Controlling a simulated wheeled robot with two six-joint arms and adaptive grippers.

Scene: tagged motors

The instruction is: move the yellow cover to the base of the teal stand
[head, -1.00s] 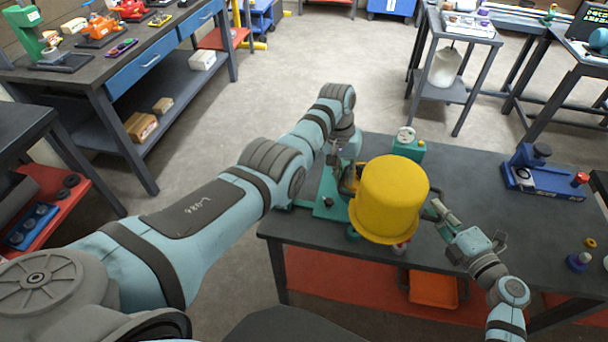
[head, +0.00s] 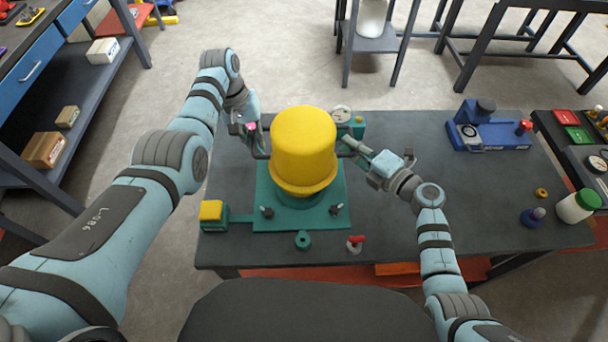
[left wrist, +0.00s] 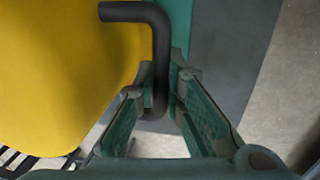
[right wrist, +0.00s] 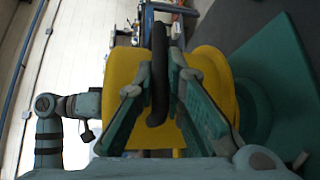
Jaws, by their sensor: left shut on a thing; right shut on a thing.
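The yellow cover (head: 303,145) is upright, a domed cylinder with a flared lower rim and dark bar handles. It is over the round middle of the teal stand's base (head: 328,205); I cannot tell whether it touches it. My left gripper (head: 257,142) is shut on the left handle (left wrist: 158,60). My right gripper (head: 348,145) is shut on the right handle (right wrist: 159,70). In the right wrist view the cover (right wrist: 125,70) is beside the teal round part (right wrist: 255,115). The cover hides most of the base's middle.
Around the base are a yellow-topped teal block (head: 211,212), a teal ring (head: 302,240), a red-topped part (head: 355,244) and a gauge (head: 341,115). A blue fixture (head: 490,130) stands at the back right. The table (head: 440,225) is clear between base and right-hand parts.

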